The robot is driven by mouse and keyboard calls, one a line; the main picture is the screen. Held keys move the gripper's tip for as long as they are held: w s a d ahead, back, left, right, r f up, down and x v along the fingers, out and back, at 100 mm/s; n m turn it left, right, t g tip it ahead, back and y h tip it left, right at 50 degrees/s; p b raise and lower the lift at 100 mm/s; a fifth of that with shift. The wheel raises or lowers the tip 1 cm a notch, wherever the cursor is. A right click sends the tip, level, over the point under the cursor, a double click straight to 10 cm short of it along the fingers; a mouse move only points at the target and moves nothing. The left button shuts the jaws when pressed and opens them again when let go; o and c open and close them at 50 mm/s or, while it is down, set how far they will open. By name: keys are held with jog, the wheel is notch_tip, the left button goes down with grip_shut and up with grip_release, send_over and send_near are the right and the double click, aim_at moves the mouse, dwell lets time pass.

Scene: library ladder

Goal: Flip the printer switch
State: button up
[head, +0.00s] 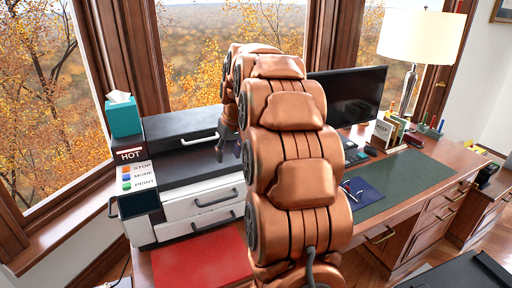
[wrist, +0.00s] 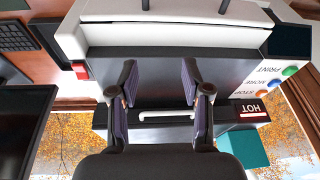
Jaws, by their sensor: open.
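The printer (head: 200,208) is a white and black machine on the left part of the desk, and it also fills the upper middle of the wrist view (wrist: 172,40). A small red part (wrist: 81,71), possibly the switch, shows at the printer's left edge in the wrist view. It is hidden behind my arm in the head view. My gripper (wrist: 160,82) is open and empty over the printer's dark top, with the red part to the left of its fingers. In the head view my arm hides most of the gripper.
A panel with STOP, MORE and PRINT buttons (head: 137,177) and a HOT label (head: 130,155) is on the printer's left. A teal tissue box (head: 123,116) stands behind. A monitor (head: 350,98) and lamp (head: 412,45) stand right. A red mat (head: 200,262) lies in front.

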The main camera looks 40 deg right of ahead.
jog(key=w+d+m+t+h, duration=0.1)
jog(key=w+d, duration=0.1)
jog(key=d, duration=1.3)
jog(key=shift+d+p+x, duration=0.2)
jog(key=shift+p+x, duration=1.2)
jog(key=shift+x, duration=2.4)
grip_shut()
